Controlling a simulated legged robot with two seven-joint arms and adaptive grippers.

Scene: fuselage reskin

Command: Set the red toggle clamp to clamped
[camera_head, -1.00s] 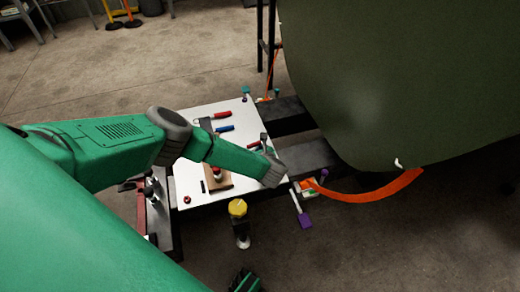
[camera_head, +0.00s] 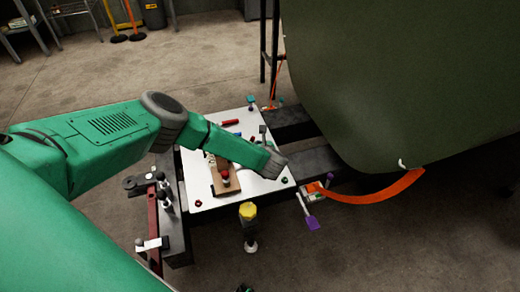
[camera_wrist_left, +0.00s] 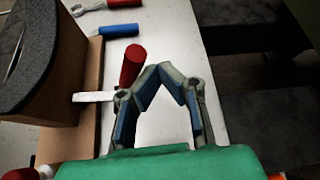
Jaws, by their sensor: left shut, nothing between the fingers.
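The red toggle clamp shows in the left wrist view as a stubby red handle (camera_wrist_left: 133,62) standing up at the edge of a wooden block, with a pale metal bar (camera_wrist_left: 93,97) at its foot. My left gripper (camera_wrist_left: 160,68) is shut and empty, its fingertips together just right of the red handle. Whether finger and handle touch, I cannot tell. In the head view my left arm reaches over the white board (camera_head: 205,200) and hides this handle and the fingers. My right gripper cannot be made out.
A blue handle (camera_wrist_left: 118,30) and a red-handled tool lie beyond the clamp. A red knob (camera_head: 225,176) stands on the wooden block. A yellow-topped post (camera_head: 248,211) is at the board's front edge. The large green fuselage skin (camera_head: 400,80) hangs at right, with an orange strip (camera_head: 380,188) below.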

